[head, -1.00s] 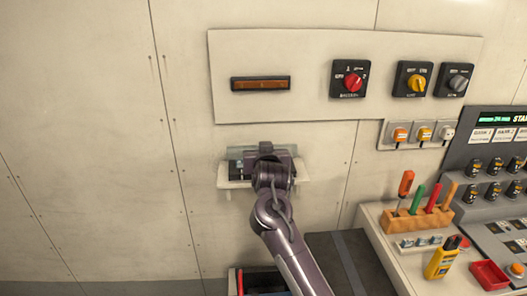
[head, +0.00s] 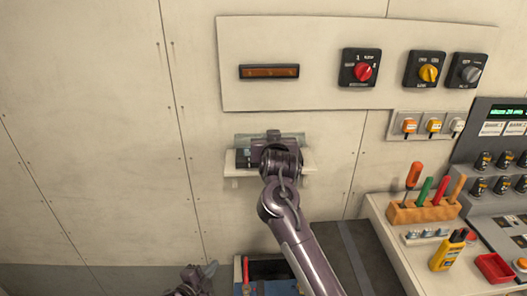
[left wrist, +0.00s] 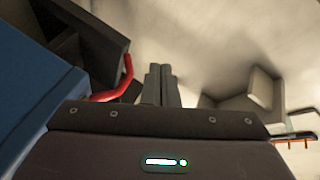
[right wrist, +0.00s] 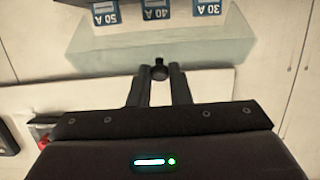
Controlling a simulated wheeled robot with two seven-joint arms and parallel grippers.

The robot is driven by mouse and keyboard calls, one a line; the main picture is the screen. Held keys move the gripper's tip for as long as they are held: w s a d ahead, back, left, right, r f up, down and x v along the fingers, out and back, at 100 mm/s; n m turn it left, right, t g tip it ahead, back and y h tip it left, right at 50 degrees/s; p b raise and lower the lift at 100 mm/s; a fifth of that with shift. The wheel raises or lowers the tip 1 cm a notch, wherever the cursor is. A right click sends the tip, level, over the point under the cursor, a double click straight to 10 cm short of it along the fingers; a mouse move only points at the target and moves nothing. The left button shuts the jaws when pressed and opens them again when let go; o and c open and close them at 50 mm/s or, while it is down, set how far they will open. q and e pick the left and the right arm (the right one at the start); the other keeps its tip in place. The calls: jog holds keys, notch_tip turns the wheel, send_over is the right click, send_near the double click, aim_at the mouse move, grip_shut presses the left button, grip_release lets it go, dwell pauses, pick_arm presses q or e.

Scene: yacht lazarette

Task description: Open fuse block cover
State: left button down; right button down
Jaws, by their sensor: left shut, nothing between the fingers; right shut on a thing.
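The fuse block is a small box on a pale shelf (head: 301,164) on the wall, seen in the head view. My right gripper's arm covers much of it. In the right wrist view, fuse labels (right wrist: 157,9) reading 50 A, 40 A and 30 A show upside down. The clear greenish fuse block cover (right wrist: 110,48) lies between them and my right gripper (right wrist: 160,74). This gripper is shut on the cover's small dark knob (right wrist: 159,69). I cannot tell how far the cover is swung. My left gripper (head: 208,269) is low in the head view, empty; its shut fingers (left wrist: 160,82) show in the left wrist view.
A blue box (left wrist: 35,110) with a red handle (left wrist: 126,72) is beside my left gripper. A panel with rotary switches (head: 361,69) is above the fuse block. A tool rack (head: 423,212) and yellow meter (head: 446,252) stand on the right bench. The left wall is bare.

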pick_arm(q)
jog(key=w+d+r+m+g+h, duration=0.2)
jog(key=d+r+m+h, duration=0.15)
jog(key=r+m, duration=0.55)
jog(key=w+d+r+m+g+h, duration=0.1)
jog(key=d+r+m+g+h, duration=0.3)
jog(key=r, duration=0.8)
jog(key=w+d+r+m+g+h, duration=0.15)
jog(key=r+m+h, duration=0.35)
jog(key=r+m, duration=0.5)
jog(key=w+d+r+n, duration=0.1)
jog(key=w+d+r, duration=0.4)
jog(key=d, duration=0.3)
jog(key=shift+w+r, duration=0.4)
jog(key=shift+r, duration=0.25)
jog(key=shift+r, duration=0.1)
